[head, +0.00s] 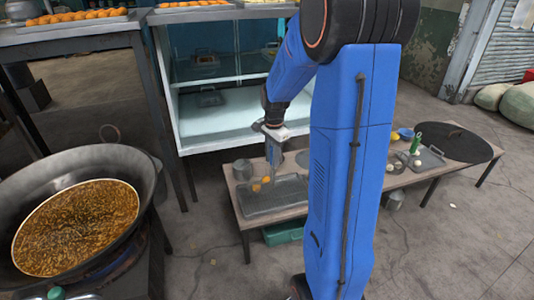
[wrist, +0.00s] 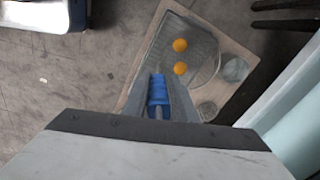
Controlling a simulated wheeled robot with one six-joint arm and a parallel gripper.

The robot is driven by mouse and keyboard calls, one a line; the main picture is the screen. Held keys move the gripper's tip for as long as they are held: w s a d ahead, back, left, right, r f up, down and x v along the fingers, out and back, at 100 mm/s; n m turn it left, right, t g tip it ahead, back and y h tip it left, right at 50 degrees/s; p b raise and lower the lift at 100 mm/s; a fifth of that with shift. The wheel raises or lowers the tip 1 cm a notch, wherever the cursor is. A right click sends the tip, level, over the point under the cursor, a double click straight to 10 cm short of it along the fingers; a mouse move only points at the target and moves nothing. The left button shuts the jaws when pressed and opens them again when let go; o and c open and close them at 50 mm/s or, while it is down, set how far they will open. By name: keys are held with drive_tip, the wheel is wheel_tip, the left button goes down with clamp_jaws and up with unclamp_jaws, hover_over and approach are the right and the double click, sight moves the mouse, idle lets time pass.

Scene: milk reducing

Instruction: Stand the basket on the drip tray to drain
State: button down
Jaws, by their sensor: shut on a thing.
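My gripper (head: 273,148) points down over the low wooden table and is shut on the blue handle (wrist: 158,90) of the basket. The wire basket (wrist: 203,68) is below the fingers in the wrist view, with two orange balls in it; they also show in the head view (head: 262,183). The grey rectangular drip tray (head: 285,200) lies on the table under the basket, and its far part shows in the wrist view (wrist: 178,26). The thin mesh blends with the tray, so I cannot tell whether the basket touches it.
A large wok of bubbling oil (head: 75,228) stands at the left. A metal pot (head: 242,169) is beside the tray. A glass-fronted cabinet (head: 215,118) stands behind the table. A smaller tray (head: 432,157) and a dark round lid (head: 455,143) are at the right.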

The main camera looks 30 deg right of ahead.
wheel_tip(320, 180, down, 6)
idle(0.7)
drive_tip(key=shift+f, duration=0.4)
idle(0.4)
drive_tip(key=c, duration=1.4)
unclamp_jaws()
drive_tip(key=shift+o, duration=0.2)
drive_tip(key=r, duration=1.6)
drive_tip(key=shift+s+r, duration=0.3)
drive_tip(key=shift+r, duration=0.4)
